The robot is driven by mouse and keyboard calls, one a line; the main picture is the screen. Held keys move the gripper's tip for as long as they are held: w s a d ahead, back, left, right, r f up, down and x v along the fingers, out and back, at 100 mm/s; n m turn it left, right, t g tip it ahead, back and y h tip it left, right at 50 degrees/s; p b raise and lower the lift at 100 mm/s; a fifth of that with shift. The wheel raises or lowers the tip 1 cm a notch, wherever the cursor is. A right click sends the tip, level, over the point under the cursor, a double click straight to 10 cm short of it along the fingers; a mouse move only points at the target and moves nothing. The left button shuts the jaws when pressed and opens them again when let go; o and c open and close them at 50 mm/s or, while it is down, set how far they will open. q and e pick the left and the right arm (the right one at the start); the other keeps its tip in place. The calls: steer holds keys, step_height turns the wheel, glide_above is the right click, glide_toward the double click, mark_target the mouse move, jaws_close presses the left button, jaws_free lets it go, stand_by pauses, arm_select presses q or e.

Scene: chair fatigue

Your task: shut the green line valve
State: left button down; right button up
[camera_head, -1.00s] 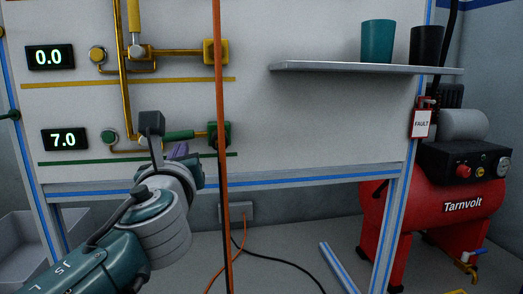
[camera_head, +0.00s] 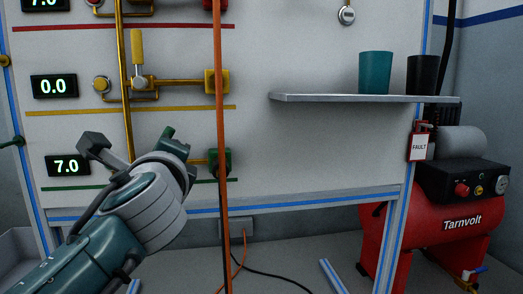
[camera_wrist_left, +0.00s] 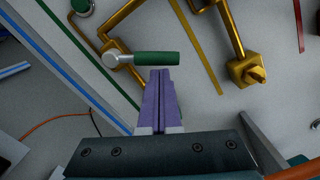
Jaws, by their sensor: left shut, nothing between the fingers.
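The green line valve's handle (camera_wrist_left: 158,58) shows in the left wrist view, reaching out from a metal valve body (camera_wrist_left: 113,58). In the head view only the upper green end of the handle (camera_head: 168,132) shows above my wrist; it stands roughly upright, and the valve body is hidden behind my arm. My left gripper (camera_wrist_left: 160,72) has purple fingers, shut and empty. Their tips are right beside the handle's middle; I cannot tell if they touch it. The head view hides the fingers. The green line's display (camera_head: 67,166) reads 7.0. My right gripper is not in view.
Above is the yellow line, with an upright yellow handle (camera_head: 137,47) and a display (camera_head: 53,87) reading 0.0. An orange vertical bar or cable (camera_head: 221,120) crosses close right of my wrist. A shelf (camera_head: 330,98) with two cups and a red compressor (camera_head: 430,215) stand right.

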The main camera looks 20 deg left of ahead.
mark_target(155, 138)
arm_select(q)
steer(key=shift+s+a+r+n+p, duration=0.25)
steer(key=shift+a+r+n, duration=0.15)
steer(key=shift+n, duration=0.65)
steer(key=shift+s+a+r+n+p, duration=0.3)
steer(key=shift+a+n, duration=0.1)
steer(key=shift+n, duration=0.6)
steer(key=shift+s+a+r+n+p, duration=0.25)
steer(key=shift+a+r+n, duration=0.15)
steer(key=shift+n, duration=0.65)
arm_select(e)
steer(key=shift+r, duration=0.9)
arm_select(q)
steer(key=shift+w, duration=0.15)
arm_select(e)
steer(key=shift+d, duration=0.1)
